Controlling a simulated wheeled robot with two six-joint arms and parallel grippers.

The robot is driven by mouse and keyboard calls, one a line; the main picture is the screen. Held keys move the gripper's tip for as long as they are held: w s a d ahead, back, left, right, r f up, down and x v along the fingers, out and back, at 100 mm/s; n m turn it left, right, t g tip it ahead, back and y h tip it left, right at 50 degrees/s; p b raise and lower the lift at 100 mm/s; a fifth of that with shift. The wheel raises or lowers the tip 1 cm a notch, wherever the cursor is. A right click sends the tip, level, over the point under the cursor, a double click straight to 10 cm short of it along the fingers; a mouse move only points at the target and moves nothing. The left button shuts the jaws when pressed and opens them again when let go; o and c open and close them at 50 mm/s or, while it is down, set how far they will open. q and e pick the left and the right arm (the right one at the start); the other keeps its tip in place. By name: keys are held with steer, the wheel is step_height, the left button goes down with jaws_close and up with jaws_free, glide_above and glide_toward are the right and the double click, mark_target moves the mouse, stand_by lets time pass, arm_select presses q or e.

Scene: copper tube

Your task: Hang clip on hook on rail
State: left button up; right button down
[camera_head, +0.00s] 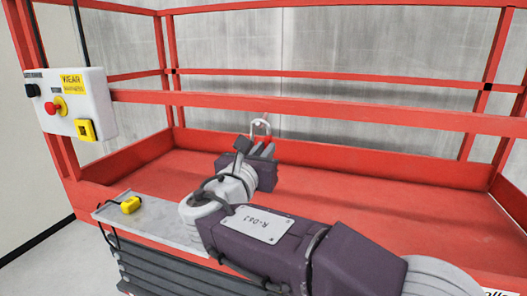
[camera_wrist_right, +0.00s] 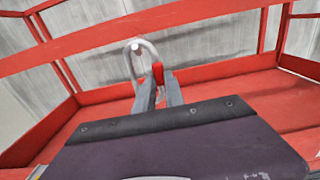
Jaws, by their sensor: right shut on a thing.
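The clip (camera_head: 262,125) is a light grey metal loop, and it shows beyond the tips of my right gripper (camera_head: 261,149) in the head view. In the right wrist view, the clip (camera_wrist_right: 138,58) stands up from between the two grey fingers of my right gripper (camera_wrist_right: 159,88), with a red part beside it. The fingers are shut on its lower end. In both views the clip overlaps a red rail (camera_head: 340,109); I cannot tell whether they touch. I cannot clearly make out a hook. My left gripper is out of view.
A white control box (camera_head: 78,103) with a red button hangs on the railing at the left. A small yellow object (camera_head: 131,205) lies on a grey ledge (camera_head: 165,228) at the platform's near left. The red platform floor (camera_head: 400,205) is bare around my right arm.

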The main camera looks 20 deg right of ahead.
steer(key=shift+f, duration=0.15)
steer(key=c, duration=1.3)
jaws_free()
steer(key=shift+c, duration=0.2)
steer(key=b+v, duration=0.4)
steer(key=v, duration=0.5)
steer(key=shift+s, duration=0.1)
